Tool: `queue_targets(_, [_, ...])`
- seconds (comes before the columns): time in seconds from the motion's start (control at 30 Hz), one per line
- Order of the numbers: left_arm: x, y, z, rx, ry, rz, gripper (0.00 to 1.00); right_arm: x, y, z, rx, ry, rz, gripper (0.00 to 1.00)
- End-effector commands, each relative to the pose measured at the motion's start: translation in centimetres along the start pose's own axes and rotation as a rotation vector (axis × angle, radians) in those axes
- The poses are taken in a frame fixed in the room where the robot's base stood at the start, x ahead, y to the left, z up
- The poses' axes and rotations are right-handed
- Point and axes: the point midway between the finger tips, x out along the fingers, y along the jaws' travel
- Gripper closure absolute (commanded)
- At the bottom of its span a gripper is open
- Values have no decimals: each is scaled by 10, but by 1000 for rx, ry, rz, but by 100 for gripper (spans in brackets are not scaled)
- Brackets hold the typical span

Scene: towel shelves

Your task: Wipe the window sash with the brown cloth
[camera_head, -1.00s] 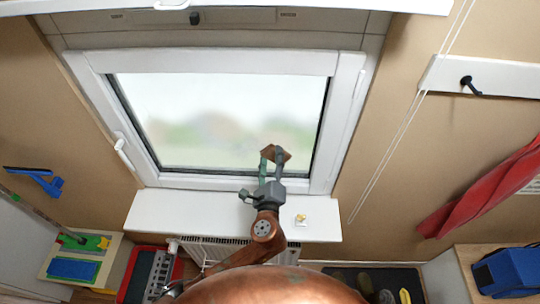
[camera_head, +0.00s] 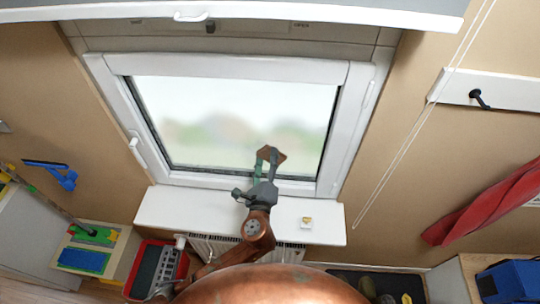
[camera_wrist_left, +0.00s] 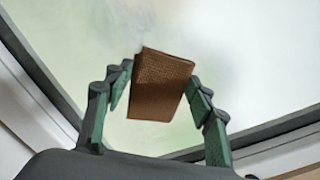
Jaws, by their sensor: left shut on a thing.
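The window sash (camera_head: 235,66) is a white frame around a pale, blurred pane. My left gripper (camera_head: 267,153) is in front of the lower right part of the pane, above the bottom rail. It is shut on the brown cloth (camera_head: 278,156), a small folded piece. In the left wrist view the cloth (camera_wrist_left: 158,92) sits between the green-padded fingers, with the pane behind it. A dark seal and white sash parts show at the sides there. I cannot tell whether the cloth touches the glass. My right gripper is not in view.
A white sill (camera_head: 190,209) below the window bears a small yellow-and-white item (camera_head: 307,222). A radiator (camera_head: 215,246) is under it. A window handle (camera_head: 136,148) juts out at left. Cords (camera_head: 414,130) hang at right, near a red towel (camera_head: 482,207).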

Motion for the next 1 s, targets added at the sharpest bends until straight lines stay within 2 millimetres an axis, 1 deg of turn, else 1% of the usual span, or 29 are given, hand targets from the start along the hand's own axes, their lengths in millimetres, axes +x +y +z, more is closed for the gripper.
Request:
queue_targets(0.03, [1, 4, 6, 2, -3, 4, 69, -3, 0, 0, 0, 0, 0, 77])
queue_targets(0.2, [2, 13, 17, 1, -4, 5, 69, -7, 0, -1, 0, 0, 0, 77])
queue_targets(0.47, [3, 20, 24, 1, -5, 6, 69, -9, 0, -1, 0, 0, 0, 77])
queue_targets(0.8, [1, 36, 46, 2, -6, 7, 69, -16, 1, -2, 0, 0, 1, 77])
queue_targets(1.0, [1, 40, 49, 0, -4, 5, 69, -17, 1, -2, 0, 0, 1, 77])
